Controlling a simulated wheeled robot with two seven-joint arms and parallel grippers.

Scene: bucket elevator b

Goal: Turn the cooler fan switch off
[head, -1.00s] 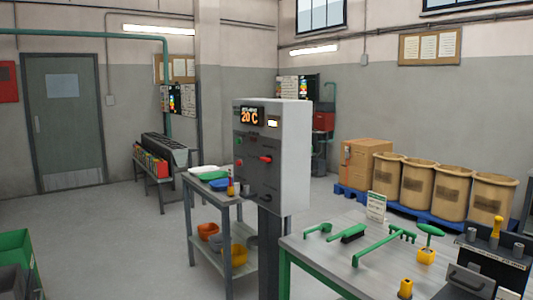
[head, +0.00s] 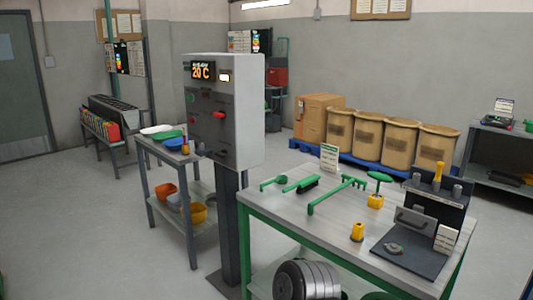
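A grey control cabinet (head: 235,110) stands on a dark post left of the middle in the head view. Its front panel carries an orange display (head: 203,71) reading 20 C and a small lit yellowish window (head: 224,77). Below these are a red switch handle (head: 218,115) and another red control (head: 192,115); their labels are too small to read, so I cannot tell which is the cooler fan switch. Neither of my grippers is in view.
A green-framed workbench (head: 270,205) with green tools stands right of the cabinet. A grey shelf cart (head: 153,152) stands behind it at left. Brown drums (head: 401,147) line the back wall. The floor (head: 90,235) at front left is clear.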

